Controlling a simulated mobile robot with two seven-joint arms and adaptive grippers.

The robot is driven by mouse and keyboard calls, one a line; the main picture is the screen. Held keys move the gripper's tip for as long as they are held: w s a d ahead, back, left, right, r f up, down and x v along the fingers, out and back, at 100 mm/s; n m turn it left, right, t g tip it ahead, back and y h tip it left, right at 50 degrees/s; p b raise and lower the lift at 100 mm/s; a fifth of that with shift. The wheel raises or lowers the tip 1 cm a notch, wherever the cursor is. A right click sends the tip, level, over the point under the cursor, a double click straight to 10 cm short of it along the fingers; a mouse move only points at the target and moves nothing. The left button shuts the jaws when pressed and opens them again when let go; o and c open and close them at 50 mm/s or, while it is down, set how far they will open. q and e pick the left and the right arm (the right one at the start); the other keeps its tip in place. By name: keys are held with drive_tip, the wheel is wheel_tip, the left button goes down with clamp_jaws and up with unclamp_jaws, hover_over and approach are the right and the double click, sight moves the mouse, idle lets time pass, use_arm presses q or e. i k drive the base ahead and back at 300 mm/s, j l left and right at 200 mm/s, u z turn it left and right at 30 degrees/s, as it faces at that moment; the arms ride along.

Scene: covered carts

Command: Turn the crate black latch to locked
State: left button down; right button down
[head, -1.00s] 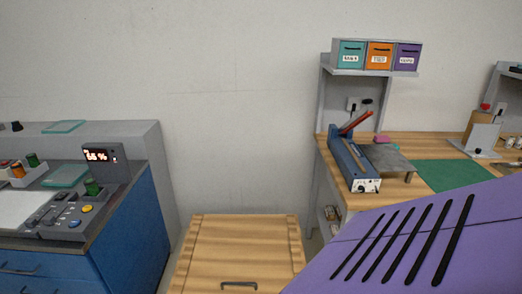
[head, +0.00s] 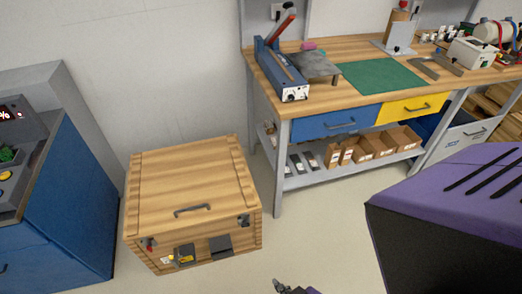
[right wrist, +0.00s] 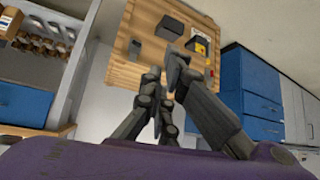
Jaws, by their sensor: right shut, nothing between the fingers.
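The wooden crate (head: 190,170) stands on the floor at lower left of centre in the head view, its lid down. Its front carries a dark block (head: 221,246), a dark piece with a yellow label (head: 184,255) and a small red part (head: 149,244). I cannot tell which is the black latch or how it is turned. In the right wrist view the crate front (right wrist: 125,72) is ahead, with the dark block (right wrist: 169,28) and yellow label (right wrist: 200,44). My right gripper (right wrist: 165,78) is shut and empty, apart from the crate. My left gripper is out of view.
A blue cabinet (head: 75,190) stands left of the crate. A workbench (head: 340,85) with drawers and a lower shelf of boxes stands behind and to the right. Clear floor (head: 325,225) lies right of the crate.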

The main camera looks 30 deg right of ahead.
sight(245, 224)
drive_tip(key=z, duration=0.75)
drive_tip(key=i+l+u, duration=0.1)
drive_tip(key=l+u, duration=0.15)
drive_tip(key=l, duration=0.25)
drive_tip(key=k, duration=0.5)
